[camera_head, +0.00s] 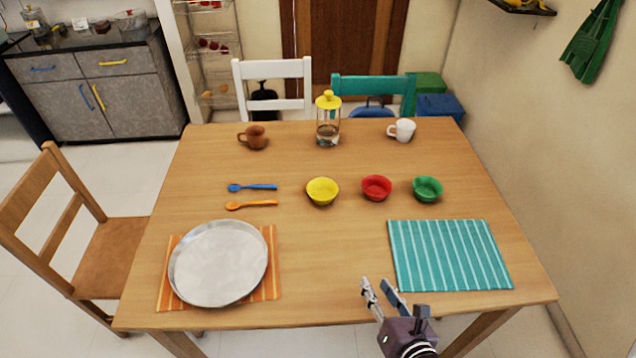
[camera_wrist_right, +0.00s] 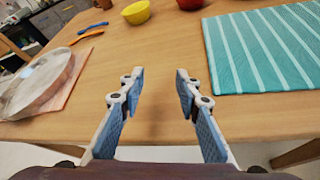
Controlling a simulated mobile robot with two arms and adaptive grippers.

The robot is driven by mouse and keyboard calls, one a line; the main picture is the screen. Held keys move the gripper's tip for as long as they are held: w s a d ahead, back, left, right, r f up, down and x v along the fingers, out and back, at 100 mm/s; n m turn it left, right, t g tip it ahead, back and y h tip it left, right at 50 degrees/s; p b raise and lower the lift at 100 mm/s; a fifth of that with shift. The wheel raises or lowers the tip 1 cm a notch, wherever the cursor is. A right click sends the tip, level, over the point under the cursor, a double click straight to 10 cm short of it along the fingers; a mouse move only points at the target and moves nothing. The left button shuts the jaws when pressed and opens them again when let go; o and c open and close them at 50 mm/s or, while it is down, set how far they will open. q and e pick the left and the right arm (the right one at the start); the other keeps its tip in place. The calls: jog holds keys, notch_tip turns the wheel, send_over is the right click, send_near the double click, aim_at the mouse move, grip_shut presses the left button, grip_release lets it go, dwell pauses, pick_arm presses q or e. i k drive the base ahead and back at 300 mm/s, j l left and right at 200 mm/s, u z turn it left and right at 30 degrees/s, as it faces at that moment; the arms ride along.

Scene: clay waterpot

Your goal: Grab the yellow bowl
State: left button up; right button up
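The yellow bowl (camera_head: 322,191) stands upright near the middle of the wooden table (camera_head: 300,240), left of the red bowl (camera_head: 376,187). In the right wrist view the yellow bowl (camera_wrist_right: 136,12) shows at the top, beyond my fingers. My right gripper (camera_head: 382,288) is at the table's front edge, left of the teal mat. In the right wrist view its fingers (camera_wrist_right: 158,88) are spread apart with nothing between them. It is well short of the yellow bowl. My left gripper is not in view.
A green bowl (camera_head: 427,189) stands right of the red one. A blue spoon (camera_head: 252,187) and an orange spoon (camera_head: 251,204) lie left of the yellow bowl. A metal tray (camera_head: 219,262) and a teal striped mat (camera_head: 450,255) flank clear wood. A lidded jar (camera_head: 328,122) stands behind.

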aim_at(321, 191)
jog(key=i+j, duration=0.1)
jog(key=i, duration=0.35)
jog(key=i+j, duration=0.15)
jog(key=i, duration=0.25)
